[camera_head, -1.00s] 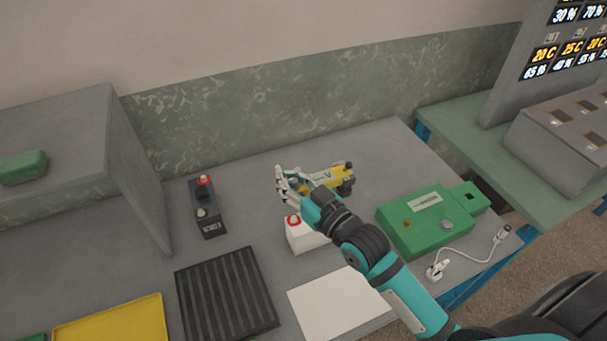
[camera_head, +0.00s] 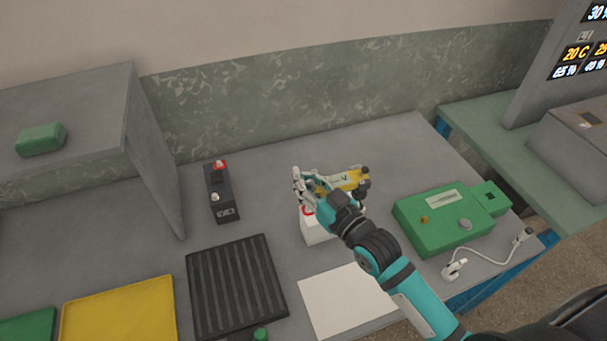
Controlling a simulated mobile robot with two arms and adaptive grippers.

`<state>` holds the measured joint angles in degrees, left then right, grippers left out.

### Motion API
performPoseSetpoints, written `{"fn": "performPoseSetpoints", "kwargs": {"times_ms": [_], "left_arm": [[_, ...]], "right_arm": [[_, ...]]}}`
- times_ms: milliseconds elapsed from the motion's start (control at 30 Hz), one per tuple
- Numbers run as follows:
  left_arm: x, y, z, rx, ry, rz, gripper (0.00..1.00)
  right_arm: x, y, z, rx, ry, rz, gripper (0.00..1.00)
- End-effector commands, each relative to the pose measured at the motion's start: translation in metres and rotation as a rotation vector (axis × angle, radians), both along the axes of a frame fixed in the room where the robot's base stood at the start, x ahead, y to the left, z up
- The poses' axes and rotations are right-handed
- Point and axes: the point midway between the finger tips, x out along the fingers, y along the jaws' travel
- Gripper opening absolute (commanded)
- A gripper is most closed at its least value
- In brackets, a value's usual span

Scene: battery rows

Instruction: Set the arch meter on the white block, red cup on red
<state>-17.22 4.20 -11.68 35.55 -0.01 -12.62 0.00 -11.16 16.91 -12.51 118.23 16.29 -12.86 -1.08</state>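The arch meter (camera_head: 351,180) is yellow with a pale face marked V and dark parts at its right end. My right gripper (camera_head: 304,188) appears shut on its left part and holds it just above and behind the white block (camera_head: 317,234). The block stands on the grey table, with a red terminal (camera_head: 307,211) at its top left, partly covered by the gripper. The wrist hides the rest of the block's top. The meter's cups are hidden or too small to tell, and I cannot tell whether they touch the block. My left gripper is not in view.
A black battery (camera_head: 221,192) with red and pale terminals stands left. A ribbed black mat (camera_head: 236,290), yellow tray (camera_head: 120,315) and white sheet (camera_head: 345,300) lie in front. A green box (camera_head: 450,217) with a white cable (camera_head: 485,258) is right. A grey shelf (camera_head: 150,150) rises left.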

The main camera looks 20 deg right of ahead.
Motion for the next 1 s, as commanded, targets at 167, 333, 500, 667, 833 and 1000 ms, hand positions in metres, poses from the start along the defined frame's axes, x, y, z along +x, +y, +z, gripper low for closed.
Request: {"fn": "performPoseSetpoints", "kwargs": {"times_ms": [167, 333, 500, 667, 833, 1000], "left_arm": [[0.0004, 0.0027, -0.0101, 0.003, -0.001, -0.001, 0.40], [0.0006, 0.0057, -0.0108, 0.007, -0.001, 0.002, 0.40], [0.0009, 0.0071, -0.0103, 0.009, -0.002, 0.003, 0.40], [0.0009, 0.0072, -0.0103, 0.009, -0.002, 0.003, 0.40], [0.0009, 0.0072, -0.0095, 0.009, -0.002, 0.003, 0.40], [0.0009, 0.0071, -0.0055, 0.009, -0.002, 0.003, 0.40]], "right_arm": [[0.0000, -0.0001, -0.0137, -0.001, -0.003, 0.000, 0.00], [0.0001, 0.0000, -0.0157, -0.001, -0.003, 0.000, 0.00], [0.0001, -0.0001, -0.0152, -0.001, -0.003, 0.000, 0.00], [0.0001, -0.0001, -0.0151, -0.001, -0.003, 0.000, 0.00], [0.0001, -0.0001, -0.0147, -0.001, -0.003, 0.000, 0.00], [0.0000, 0.0001, -0.0140, -0.001, -0.003, 0.000, 0.00]]}}
